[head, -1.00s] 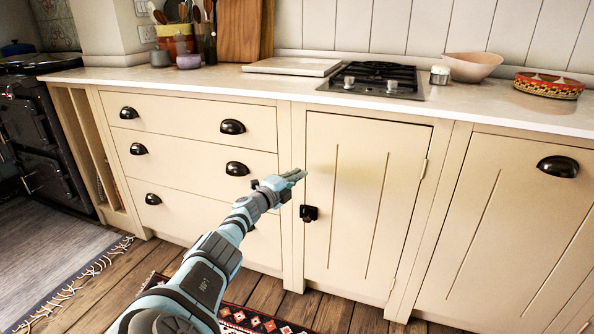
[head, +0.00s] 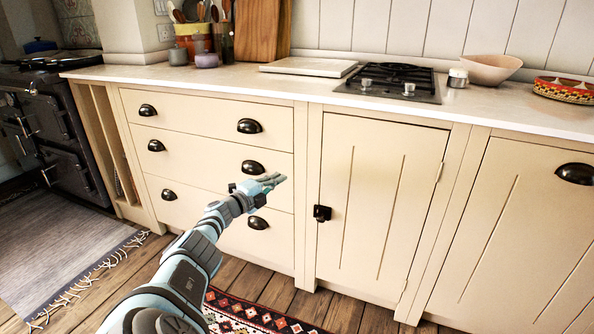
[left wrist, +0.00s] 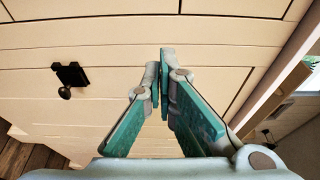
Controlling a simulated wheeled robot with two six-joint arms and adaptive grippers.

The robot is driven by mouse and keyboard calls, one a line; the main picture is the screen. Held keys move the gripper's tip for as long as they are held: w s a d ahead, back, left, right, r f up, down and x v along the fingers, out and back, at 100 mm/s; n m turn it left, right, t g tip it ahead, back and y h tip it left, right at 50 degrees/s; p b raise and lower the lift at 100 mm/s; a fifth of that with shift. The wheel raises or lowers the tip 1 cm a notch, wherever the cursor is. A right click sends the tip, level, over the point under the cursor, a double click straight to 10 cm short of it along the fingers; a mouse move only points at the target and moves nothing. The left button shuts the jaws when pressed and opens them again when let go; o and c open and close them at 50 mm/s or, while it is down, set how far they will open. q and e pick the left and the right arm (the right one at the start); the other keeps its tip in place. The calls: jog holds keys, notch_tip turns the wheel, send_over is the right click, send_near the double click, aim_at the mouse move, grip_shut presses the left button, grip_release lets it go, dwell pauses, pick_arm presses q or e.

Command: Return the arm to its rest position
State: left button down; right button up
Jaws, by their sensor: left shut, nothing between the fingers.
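My left arm (head: 185,265) reaches in from the bottom left of the head view. Its gripper (head: 272,182) is in front of the drawer unit, left of the closed cupboard door (head: 375,205). In the left wrist view the gripper's teal fingers (left wrist: 163,85) meet at the tips, with nothing between them. The cream cupboard front (left wrist: 215,60) fills the space beyond them. A dark knob (left wrist: 68,80) shows to the left of the fingers. My right gripper is not in view.
The drawers (head: 210,120) with black cup handles are shut. The worktop (head: 225,78) carries a hob (head: 390,82), a pink bowl (head: 492,68) and a patterned dish (head: 570,90). A dark range cooker (head: 50,130) stands at the left. A red rug (head: 245,315) lies on the wooden floor.

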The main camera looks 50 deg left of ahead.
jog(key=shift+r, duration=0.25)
